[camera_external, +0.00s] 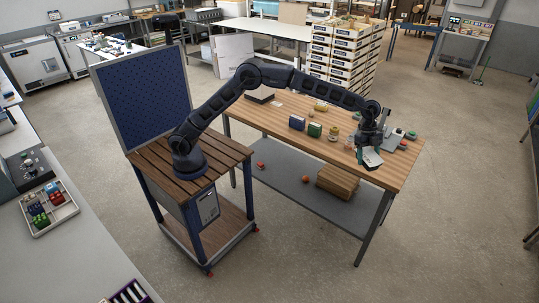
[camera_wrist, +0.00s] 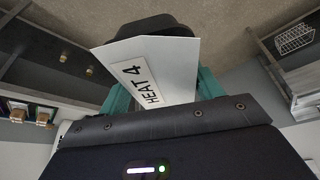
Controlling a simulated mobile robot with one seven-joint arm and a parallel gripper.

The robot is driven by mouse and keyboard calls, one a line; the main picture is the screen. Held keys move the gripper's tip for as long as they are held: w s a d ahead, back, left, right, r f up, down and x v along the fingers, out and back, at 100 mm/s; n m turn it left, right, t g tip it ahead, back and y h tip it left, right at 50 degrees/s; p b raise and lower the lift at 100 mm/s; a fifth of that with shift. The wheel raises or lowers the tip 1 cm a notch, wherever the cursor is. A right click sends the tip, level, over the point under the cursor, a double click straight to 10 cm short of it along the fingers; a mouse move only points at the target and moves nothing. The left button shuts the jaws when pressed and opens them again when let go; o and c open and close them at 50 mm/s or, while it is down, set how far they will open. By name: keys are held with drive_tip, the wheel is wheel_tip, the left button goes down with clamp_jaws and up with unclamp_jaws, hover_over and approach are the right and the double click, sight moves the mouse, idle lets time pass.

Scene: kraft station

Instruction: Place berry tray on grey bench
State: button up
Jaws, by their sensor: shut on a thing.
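My gripper (camera_external: 366,147) is shut on a white, flat-faced piece (camera_external: 372,158) over the right front part of the wood-topped table. In the wrist view my gripper's teal fingers (camera_wrist: 162,92) flank this white piece (camera_wrist: 178,52), which carries the label "HEAT 4". A dark rounded part shows behind it. I cannot tell whether it is the berry tray, as no berries are visible on it. A long grey bench (camera_external: 100,262) runs along the left side of the external view. A pale tray (camera_external: 66,211) with red, green and blue items sits on it.
The wood-topped table (camera_external: 270,118) bears a blue box (camera_external: 297,122), a green box (camera_external: 314,130) and small items near my gripper. A blue pegboard (camera_external: 142,97) stands behind my arm's base. The grey bench has bare room in front of the pale tray.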

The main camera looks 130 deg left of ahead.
drive_tip(key=w+d+m, duration=0.3)
drive_tip(key=d, duration=3.1)
drive_tip(key=s+d+m, duration=0.1)
drive_tip(key=s+d, duration=0.2)
drive_tip(key=d, duration=0.7)
drive_tip(key=s+d+g+h, duration=0.1)
drive_tip(key=s+d, duration=0.3)
drive_tip(key=d, duration=0.7)
drive_tip(key=s+d+m, duration=0.1)
drive_tip(key=s+d, duration=0.2)
drive_tip(key=d, duration=0.7)
drive_tip(key=s+d+f+m+g, duration=0.1)
drive_tip(key=s+d+m, duration=0.2)
drive_tip(key=s+d, duration=2.05)
drive_tip(key=s+d+m, duration=0.1)
drive_tip(key=s+d, duration=0.3)
drive_tip(key=s, duration=0.5)
drive_tip(key=s+d+f+m+g+h, duration=0.1)
drive_tip(key=s+d, duration=0.4)
drive_tip(key=s, duration=0.3)
drive_tip(key=s+d+m, duration=0.1)
drive_tip(key=s+d, duration=0.3)
drive_tip(key=s, duration=0.5)
wheel_tip(320, 180, down, 20)
drive_tip(key=shift+f, duration=0.1)
